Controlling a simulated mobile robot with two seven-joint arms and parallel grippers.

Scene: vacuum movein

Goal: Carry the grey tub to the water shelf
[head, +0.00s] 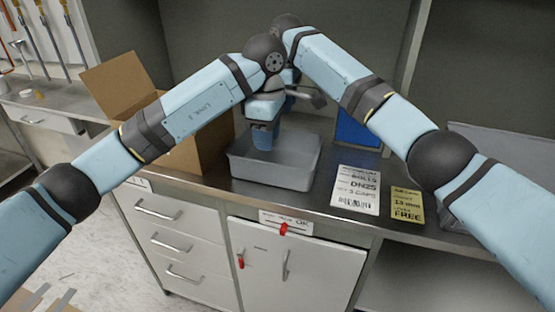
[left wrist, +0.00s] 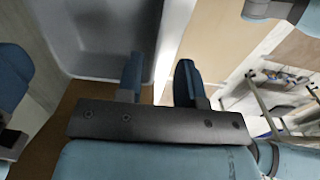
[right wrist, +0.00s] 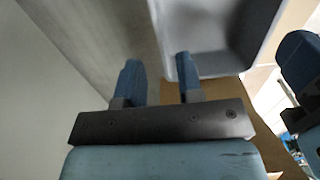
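The grey tub (head: 273,163) sits on the steel bench, right of a cardboard box; it looks empty. My left gripper (head: 264,140) reaches down over the tub's back-left part. In the left wrist view (left wrist: 158,70) its fingers are apart, one inside the tub (left wrist: 95,40) and one outside, with the wall between them. My right gripper is mostly hidden behind the left wrist in the head view. In the right wrist view its fingers (right wrist: 158,70) are also apart on either side of the tub's wall (right wrist: 165,35). I cannot make out a water shelf.
An open cardboard box (head: 205,140) stands close left of the tub. A blue object (head: 357,128) stands behind. A white label card (head: 357,189) and a yellow card (head: 408,204) lie at the right. Drawers and a cupboard (head: 290,258) are below the bench.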

